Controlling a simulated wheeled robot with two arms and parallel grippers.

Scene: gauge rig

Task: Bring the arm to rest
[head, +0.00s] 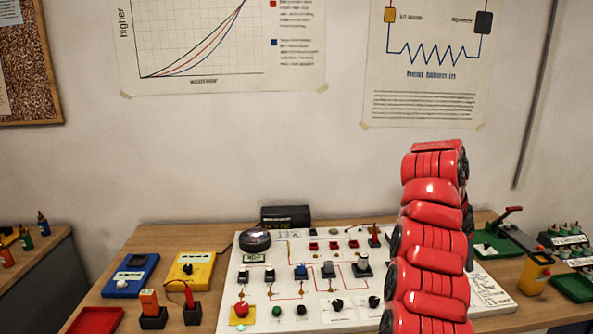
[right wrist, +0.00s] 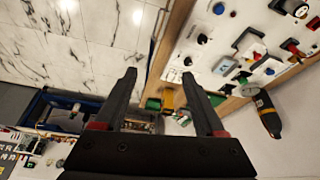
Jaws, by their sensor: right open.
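My right arm (head: 430,235) stands as a red, segmented column in the right half of the head view, in front of the white rig board (head: 262,292). Its gripper cannot be made out in the head view. In the right wrist view my right gripper (right wrist: 160,78) shows two dark fingers spread apart with nothing between them. Beyond the fingertips are the floor and the edge of a wooden table (right wrist: 172,45). My left arm and gripper are not in view.
The wooden table (head: 190,238) carries a blue box (head: 131,275), a yellow box (head: 190,270), a red tray (head: 95,321) and a black block (head: 286,216). A green tray (head: 492,244) lies right of my arm. Side tables stand left and right.

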